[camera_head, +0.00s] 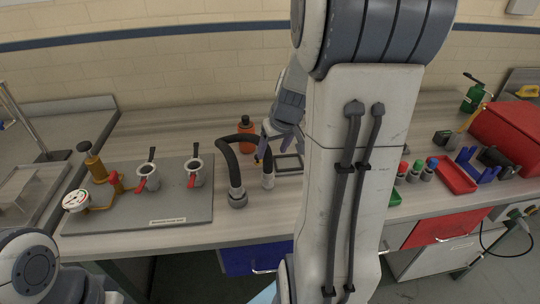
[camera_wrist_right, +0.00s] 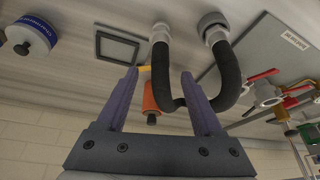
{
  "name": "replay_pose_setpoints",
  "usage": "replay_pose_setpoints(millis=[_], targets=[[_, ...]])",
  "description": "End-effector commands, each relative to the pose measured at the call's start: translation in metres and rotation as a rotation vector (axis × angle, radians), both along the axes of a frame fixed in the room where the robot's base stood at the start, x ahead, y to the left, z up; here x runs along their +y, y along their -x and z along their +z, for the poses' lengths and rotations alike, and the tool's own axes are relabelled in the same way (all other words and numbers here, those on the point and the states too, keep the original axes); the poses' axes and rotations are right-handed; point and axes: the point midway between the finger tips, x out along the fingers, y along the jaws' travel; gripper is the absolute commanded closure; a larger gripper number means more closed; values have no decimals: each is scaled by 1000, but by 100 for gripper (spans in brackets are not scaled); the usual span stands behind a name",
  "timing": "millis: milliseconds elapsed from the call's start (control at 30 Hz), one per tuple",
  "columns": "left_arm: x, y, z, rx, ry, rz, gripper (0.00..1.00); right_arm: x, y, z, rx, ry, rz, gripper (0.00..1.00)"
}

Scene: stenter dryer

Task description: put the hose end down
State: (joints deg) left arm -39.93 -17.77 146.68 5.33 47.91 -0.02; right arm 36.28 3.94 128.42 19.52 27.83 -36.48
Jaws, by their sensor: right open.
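The black hose (camera_head: 222,152) arches above the bench top, with a grey fitting at each end. One hose end (camera_head: 237,198) stands on the bench just right of the grey board. The other hose end (camera_head: 268,181) is upright at the bench surface, below my right gripper (camera_head: 268,146). In the right wrist view this hose end (camera_wrist_right: 160,34) lies beyond the fingertips, and the hose (camera_wrist_right: 163,75) runs down between the open fingers (camera_wrist_right: 160,80). I cannot tell whether a finger touches it. My left gripper is out of view.
An orange bottle (camera_head: 246,138) stands behind the hose and a dark square frame (camera_head: 288,164) lies right of it. The grey board (camera_head: 140,215) left holds valves and a gauge (camera_head: 76,201). Right are a red tray (camera_head: 454,176) and a red box (camera_head: 508,132).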

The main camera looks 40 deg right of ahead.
Motion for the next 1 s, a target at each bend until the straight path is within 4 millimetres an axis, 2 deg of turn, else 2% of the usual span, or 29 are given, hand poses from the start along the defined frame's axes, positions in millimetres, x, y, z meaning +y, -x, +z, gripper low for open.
replay_pose_setpoints(millis=[100,267,367,467,567,633,700,800,900,1000], targets=[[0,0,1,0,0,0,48,1,3,8,-1,0,-2,32],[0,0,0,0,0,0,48,1,4,9,1,-1,-1,32],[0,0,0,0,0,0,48,15,1,9,6,-7,27,32],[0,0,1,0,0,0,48,55,-5,9,24,-26,107,32],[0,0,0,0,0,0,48,121,-2,9,63,-54,237,32],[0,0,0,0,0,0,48,171,10,8,101,-70,340,32],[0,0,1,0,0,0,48,214,29,7,142,-78,437,32],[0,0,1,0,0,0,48,266,65,5,204,-76,576,32],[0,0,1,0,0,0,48,301,106,2,262,-58,701,32],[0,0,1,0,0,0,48,320,142,0,309,-32,800,32]])
